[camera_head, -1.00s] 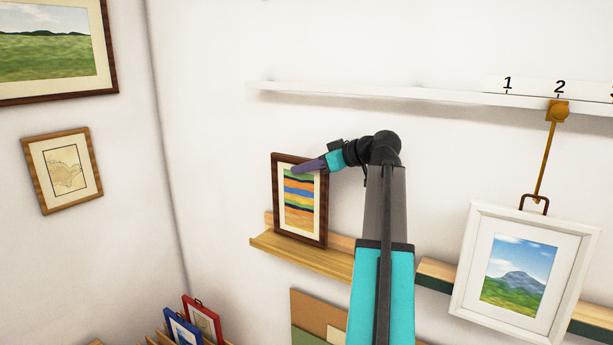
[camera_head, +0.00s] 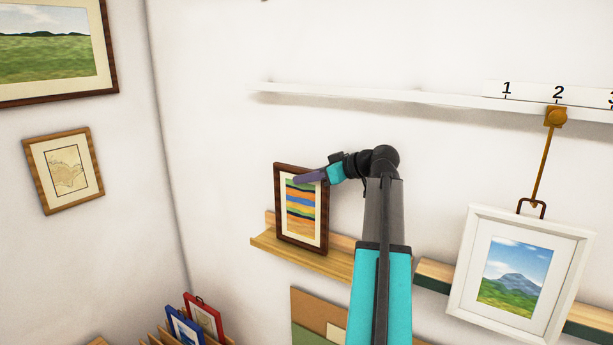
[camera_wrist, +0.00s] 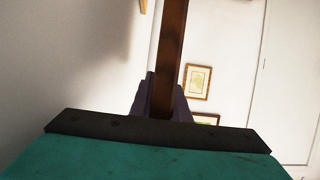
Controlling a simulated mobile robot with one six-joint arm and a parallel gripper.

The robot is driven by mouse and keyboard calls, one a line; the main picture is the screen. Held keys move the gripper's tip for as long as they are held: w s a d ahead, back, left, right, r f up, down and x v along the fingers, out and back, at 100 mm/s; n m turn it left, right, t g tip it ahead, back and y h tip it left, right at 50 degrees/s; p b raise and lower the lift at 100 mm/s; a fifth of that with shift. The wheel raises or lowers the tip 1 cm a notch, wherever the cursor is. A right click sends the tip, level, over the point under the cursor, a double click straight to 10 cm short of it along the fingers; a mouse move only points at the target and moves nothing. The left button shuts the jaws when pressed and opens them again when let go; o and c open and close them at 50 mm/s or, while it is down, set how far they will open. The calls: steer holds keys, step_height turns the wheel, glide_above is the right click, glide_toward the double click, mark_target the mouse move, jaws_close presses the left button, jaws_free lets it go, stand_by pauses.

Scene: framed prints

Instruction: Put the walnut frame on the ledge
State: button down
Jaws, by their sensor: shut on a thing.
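The walnut frame (camera_head: 301,210), dark brown with a striped coloured print, is upright and slightly tilted in the head view. My gripper (camera_head: 310,178) is shut on its upper right side. In the wrist view the frame (camera_wrist: 171,45) shows edge-on as a brown strip between my purple fingers (camera_wrist: 164,98). The light wood ledge (camera_head: 262,243) is on the wall directly below and behind the frame. The frame's bottom edge overlaps the ledge in the picture; I cannot tell whether it touches.
A white-framed mountain print (camera_head: 519,275) hangs by a hook from a white rail (camera_head: 400,97), in front of a green-edged shelf (camera_head: 432,281) at right. Two wall pictures hang at left. Red (camera_head: 204,318) and blue frames stand in a rack below. Boards lean under the ledge.

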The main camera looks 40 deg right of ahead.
steer(key=shift+f, duration=0.3)
steer(key=c, duration=1.7)
jaws_free()
steer(key=b+v, duration=0.3)
steer(key=v, duration=0.9)
steer(key=shift+b, duration=0.4)
